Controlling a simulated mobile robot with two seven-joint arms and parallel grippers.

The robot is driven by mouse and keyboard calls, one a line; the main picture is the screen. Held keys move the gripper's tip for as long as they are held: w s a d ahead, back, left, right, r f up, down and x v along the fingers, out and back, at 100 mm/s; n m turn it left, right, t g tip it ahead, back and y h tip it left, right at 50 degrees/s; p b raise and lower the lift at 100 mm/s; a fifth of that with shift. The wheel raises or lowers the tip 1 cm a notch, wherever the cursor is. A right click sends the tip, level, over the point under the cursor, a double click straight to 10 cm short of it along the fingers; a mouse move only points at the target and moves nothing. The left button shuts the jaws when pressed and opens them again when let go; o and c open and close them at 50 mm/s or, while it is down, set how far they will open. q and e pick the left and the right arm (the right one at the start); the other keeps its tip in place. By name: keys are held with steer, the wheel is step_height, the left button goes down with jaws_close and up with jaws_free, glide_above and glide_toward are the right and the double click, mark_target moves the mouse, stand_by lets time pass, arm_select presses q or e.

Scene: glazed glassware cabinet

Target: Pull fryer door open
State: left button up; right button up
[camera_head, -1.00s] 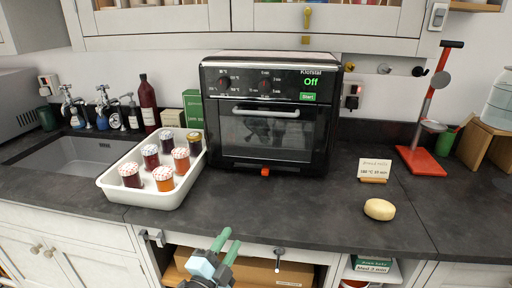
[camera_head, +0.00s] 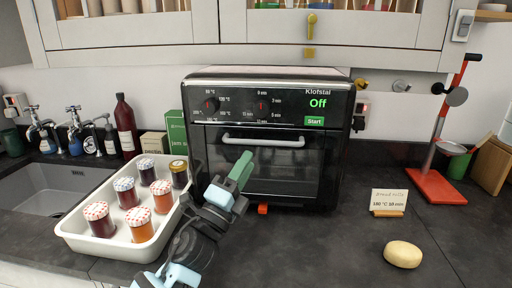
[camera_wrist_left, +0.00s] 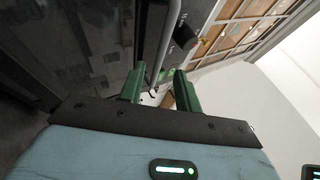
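The black fryer (camera_head: 270,88) stands on the dark counter with its glass door (camera_head: 285,172) shut. Its light grey bar handle (camera_head: 263,141) runs across the top of the door. My left gripper (camera_head: 243,160), with green fingers, is in front of the door, just below the handle in the head view, and hides part of the glass. In the left wrist view its two fingers (camera_wrist_left: 158,88) are apart, and the handle (camera_wrist_left: 166,45) shows ahead, its near end in line with the gap. I cannot tell whether they touch. My right gripper is not in view.
A white tray (camera_head: 74,229) of several jars stands left of the fryer, close to my left arm. A bread roll (camera_head: 403,254), a small card (camera_head: 389,201) and a red stand (camera_head: 437,187) are to the right. The counter before the fryer's right side is clear.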

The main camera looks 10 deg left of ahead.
arm_select(q)
steer(key=x, duration=0.5)
steer(key=shift+w+d+r, duration=0.1)
steer(key=shift+w, duration=0.25)
jaws_close()
